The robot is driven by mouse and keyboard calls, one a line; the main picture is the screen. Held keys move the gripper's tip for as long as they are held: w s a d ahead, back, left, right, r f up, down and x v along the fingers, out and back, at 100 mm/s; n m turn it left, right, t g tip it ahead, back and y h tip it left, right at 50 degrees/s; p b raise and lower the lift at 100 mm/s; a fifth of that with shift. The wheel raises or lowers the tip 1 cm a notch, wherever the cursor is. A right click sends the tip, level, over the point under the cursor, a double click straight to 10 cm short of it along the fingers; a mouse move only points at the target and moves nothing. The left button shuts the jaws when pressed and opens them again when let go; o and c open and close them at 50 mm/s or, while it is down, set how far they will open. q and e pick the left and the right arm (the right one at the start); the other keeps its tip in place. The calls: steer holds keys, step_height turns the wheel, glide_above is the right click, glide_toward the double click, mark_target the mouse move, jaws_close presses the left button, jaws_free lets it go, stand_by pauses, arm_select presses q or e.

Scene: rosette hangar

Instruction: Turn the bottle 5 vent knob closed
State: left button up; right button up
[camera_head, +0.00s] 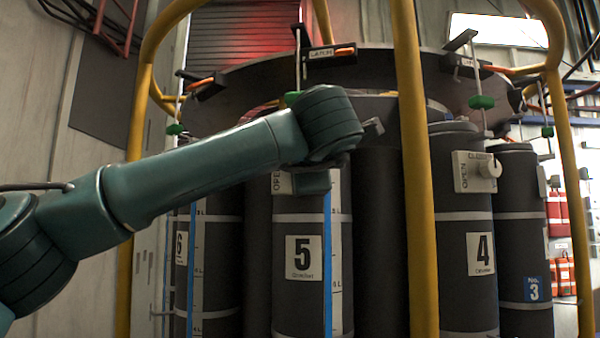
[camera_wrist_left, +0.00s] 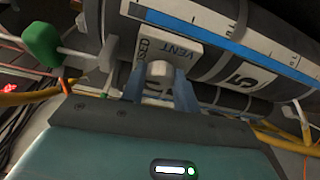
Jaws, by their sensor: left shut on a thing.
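My left gripper (camera_wrist_left: 158,92) is shut on the knob, a blue finger on either side. In the head view my arm hides the knob, so its exact turn is unclear. My right gripper is not in view.
A yellow upright rail (camera_head: 412,180) stands right of bottle 5, in front of the rack. Bottle 4 (camera_head: 466,265) has its own knob (camera_head: 489,170). Above hang latch rods with green balls (camera_head: 481,102); one green ball (camera_wrist_left: 42,43) is close in the left wrist view.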

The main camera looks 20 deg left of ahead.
arm_select(q)
steer(key=shift+f+m+t, duration=0.1)
steer(key=shift+m+t, duration=0.2)
steer(key=shift+m, duration=0.3)
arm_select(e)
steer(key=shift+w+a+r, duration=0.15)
arm_select(q)
steer(key=o, duration=1)
steer(key=shift+s+b, duration=0.1)
steer(key=shift+b, duration=0.2)
steer(key=b+v, duration=0.4)
steer(key=v, duration=0.9)
steer(key=shift+d, duration=0.1)
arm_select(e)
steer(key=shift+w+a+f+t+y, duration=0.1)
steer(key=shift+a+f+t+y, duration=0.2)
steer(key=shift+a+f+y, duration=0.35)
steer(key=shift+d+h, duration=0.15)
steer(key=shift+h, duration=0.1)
